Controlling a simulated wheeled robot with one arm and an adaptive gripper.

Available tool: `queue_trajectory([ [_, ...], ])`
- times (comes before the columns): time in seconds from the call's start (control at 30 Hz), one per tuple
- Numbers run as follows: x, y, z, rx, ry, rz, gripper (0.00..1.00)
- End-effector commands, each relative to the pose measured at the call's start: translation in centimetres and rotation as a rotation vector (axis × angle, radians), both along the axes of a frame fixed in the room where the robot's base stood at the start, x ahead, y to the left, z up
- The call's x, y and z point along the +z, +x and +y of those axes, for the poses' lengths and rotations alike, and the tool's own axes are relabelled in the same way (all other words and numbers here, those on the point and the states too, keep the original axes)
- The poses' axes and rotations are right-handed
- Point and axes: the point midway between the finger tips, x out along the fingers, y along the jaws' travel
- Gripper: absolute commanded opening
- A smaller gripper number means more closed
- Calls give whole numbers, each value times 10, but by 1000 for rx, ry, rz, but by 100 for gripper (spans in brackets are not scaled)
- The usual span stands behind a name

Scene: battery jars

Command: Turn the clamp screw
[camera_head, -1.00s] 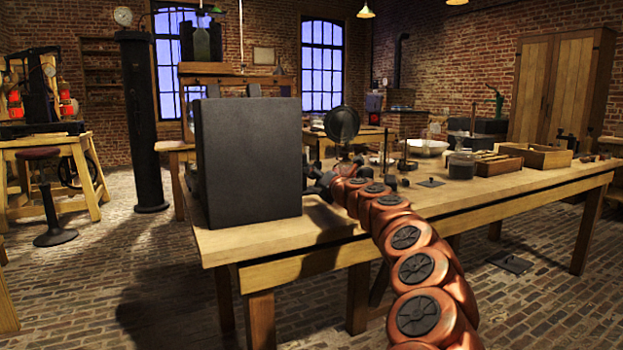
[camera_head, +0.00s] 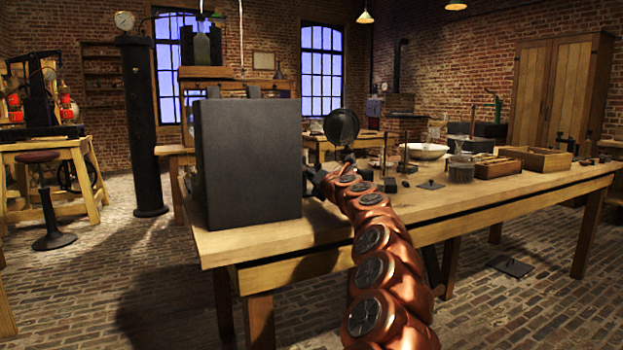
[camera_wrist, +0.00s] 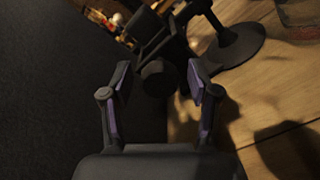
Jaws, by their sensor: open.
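In the wrist view a dark round knob, apparently the end of the clamp screw (camera_wrist: 158,77), sits on a dark clamp (camera_wrist: 158,36). My gripper (camera_wrist: 159,84) is open, with one purple-padded finger on each side of the knob. I cannot tell whether either pad touches it. A dark stand with a round base (camera_wrist: 238,46) is beside the clamp on the table. In the head view my gripper is small and dark by the right edge of the black box, largely covered by my arm. The clamp screw cannot be made out there.
The large black box (camera_head: 248,160) stands close on the left of my gripper and fills the left of the wrist view. A dark round disc (camera_head: 341,126) rises behind my arm. A white bowl (camera_head: 427,151), a glass jar (camera_head: 461,170) and wooden trays (camera_head: 537,159) stand farther right on the wooden table (camera_head: 450,207).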

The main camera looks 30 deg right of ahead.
Motion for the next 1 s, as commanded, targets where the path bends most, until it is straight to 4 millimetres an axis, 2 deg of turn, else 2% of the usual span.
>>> queue_trajectory([
  [0.1,0,0,0,0,0,0,59],
  [0.67,0,0,0,0,0,0,0],
  [1.0,2,0,0,1,-37,5,0],
])
